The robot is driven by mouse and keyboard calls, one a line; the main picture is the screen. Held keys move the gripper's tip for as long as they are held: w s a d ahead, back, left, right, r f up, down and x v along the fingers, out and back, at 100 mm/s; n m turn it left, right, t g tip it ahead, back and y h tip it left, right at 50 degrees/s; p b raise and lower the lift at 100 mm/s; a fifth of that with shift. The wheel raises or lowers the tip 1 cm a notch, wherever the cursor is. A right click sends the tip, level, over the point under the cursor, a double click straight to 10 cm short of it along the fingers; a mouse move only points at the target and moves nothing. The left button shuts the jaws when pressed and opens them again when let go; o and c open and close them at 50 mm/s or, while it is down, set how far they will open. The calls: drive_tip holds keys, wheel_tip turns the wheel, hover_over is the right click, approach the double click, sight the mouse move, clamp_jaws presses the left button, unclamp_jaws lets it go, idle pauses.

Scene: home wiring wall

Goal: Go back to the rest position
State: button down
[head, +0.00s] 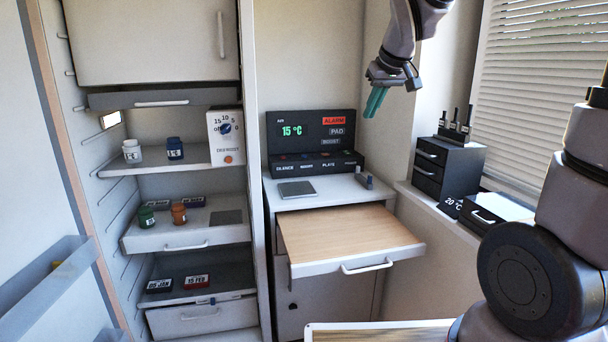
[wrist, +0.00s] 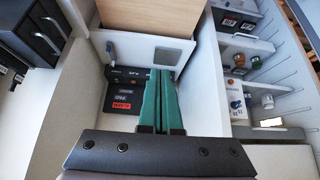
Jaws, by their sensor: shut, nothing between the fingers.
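My gripper (head: 374,102) hangs in the air at the upper right of the head view, in front of the wall and to the right of the black control panel (head: 312,138). Its two green fingers are together with nothing between them. In the wrist view the shut fingers (wrist: 161,85) point over the white counter, and the panel (wrist: 122,92) shows beyond them. The panel's display reads 15 °C, with a red ALARM label. My gripper appears apart from everything around it.
A wooden pull-out board (head: 345,232) extends below the counter. Shelves at left hold several small bottles (head: 175,148) and a white dial box (head: 226,138). A black drawer unit (head: 446,166) and a 20 °C box (head: 488,212) stand on the right ledge by the blinds.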

drive_tip(key=s+d+r+m, duration=0.1)
drive_tip(key=s+d+m, duration=0.2)
drive_tip(key=s, duration=0.7)
drive_tip(key=s+d+r+m, duration=0.1)
drive_tip(key=s+d+m, duration=0.3)
drive_tip(key=s, duration=0.6)
drive_tip(key=shift+s+d+m, duration=0.3)
drive_tip(key=shift+d, duration=0.4)
drive_tip(key=shift+t, duration=0.3)
